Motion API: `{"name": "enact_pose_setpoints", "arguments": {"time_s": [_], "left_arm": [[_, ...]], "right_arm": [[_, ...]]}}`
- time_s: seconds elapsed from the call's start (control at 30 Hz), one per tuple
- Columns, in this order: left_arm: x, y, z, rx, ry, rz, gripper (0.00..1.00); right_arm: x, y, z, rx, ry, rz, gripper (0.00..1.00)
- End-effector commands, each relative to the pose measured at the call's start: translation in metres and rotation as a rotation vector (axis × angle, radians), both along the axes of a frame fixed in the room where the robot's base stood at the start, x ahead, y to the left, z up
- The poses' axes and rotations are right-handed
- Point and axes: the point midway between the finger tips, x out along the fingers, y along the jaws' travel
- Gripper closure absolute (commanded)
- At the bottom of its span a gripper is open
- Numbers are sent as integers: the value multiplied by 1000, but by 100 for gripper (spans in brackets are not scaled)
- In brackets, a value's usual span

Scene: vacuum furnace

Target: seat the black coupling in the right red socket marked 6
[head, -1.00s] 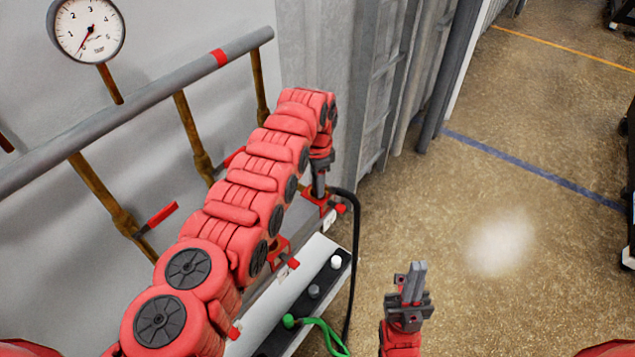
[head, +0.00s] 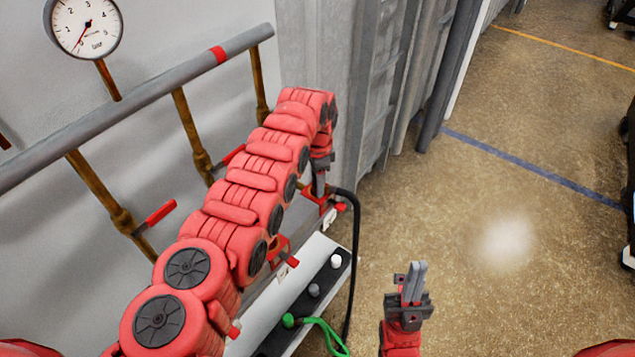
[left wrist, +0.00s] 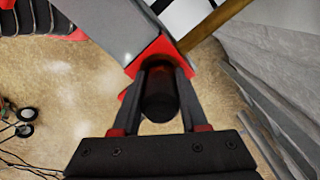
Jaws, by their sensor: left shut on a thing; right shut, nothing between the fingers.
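My left gripper (head: 320,178) points down at the far red socket (head: 325,206) on the rail, in the head view. The left wrist view shows the gripper (left wrist: 160,75) shut on the black coupling (left wrist: 160,102), whose far end meets or overlaps the red socket (left wrist: 148,60). I cannot tell how deep the coupling sits in it, and no number is readable. A nearer red socket (head: 281,254) shows partly behind my left arm. My right gripper (head: 412,285) is shut and empty, pointing up over the floor, away from the sockets.
A green plug (head: 288,320) with a green cable sits on the strip. A grey pipe (head: 150,95) with brown branches and red levers runs along the wall.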

Motion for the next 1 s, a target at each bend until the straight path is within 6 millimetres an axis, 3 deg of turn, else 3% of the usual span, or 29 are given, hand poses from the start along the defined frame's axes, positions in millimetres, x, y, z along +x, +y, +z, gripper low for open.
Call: {"name": "enact_pose_setpoints", "arguments": {"time_s": [0.2,0.23,0.4,0.77,1.0], "left_arm": [[0,0,-2,-1,-1,0,100],[0,0,-1,-1,-1,0,53],[0,0,-1,-1,-1,0,23],[1,0,2,-1,-1,1,22],[1,-1,41,-1,-6,-1,22]], "right_arm": [[0,0,-3,0,0,0,100],[0,0,-2,0,0,0,100],[0,0,-2,0,0,0,100],[0,0,-3,0,0,0,100],[0,0,-15,0,0,0,100]]}}
